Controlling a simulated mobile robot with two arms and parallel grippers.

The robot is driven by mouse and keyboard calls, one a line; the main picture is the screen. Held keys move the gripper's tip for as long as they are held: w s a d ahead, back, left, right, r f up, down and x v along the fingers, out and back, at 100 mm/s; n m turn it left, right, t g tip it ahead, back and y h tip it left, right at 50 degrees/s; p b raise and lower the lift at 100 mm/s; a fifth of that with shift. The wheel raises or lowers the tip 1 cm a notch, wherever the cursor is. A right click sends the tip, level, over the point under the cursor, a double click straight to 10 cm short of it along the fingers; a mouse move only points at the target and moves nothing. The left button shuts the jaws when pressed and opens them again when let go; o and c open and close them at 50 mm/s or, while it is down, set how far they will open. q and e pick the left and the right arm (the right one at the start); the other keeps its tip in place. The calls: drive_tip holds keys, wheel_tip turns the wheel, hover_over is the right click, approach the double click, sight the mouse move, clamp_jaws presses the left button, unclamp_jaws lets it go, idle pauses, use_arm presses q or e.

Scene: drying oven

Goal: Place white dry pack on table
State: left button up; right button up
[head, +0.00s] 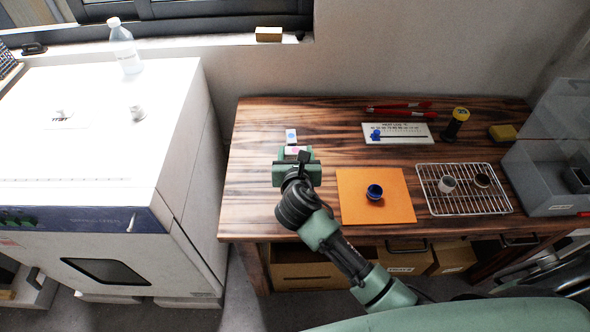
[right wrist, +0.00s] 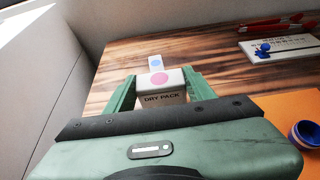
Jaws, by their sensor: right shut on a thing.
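A white dry pack with a pink dot (right wrist: 160,88) and the words DRY PACK is between the fingers of my right gripper (right wrist: 158,80), which is shut on it. In the head view the right gripper (head: 296,155) is over the left part of the wooden table (head: 255,185). A second small white pack with a blue dot (head: 291,136) stands just beyond the held one; it also shows in the right wrist view (right wrist: 155,63). I cannot tell whether the held pack touches the table. My left gripper is not in view.
An orange mat (head: 350,210) with a blue cup (head: 375,192) lies to the right, then a wire rack (head: 470,205) with two cups. A white sign (head: 410,140) lies behind. A grey bin (head: 535,185) stands far right, the white oven (head: 180,140) left.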

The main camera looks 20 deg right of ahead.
drive_tip(key=shift+f+b, duration=0.5)
drive_tip(key=shift+f, duration=2.9)
drive_tip(key=shift+f, duration=0.1)
drive_tip(key=o, duration=1.4)
drive_tip(key=shift+o, duration=0.2)
drive_tip(key=shift+s+a+r, duration=0.1)
drive_tip(key=shift+s+r, duration=0.1)
drive_tip(key=v, duration=1.1)
drive_tip(key=shift+s, duration=0.35)
drive_tip(key=shift+a, duration=0.1)
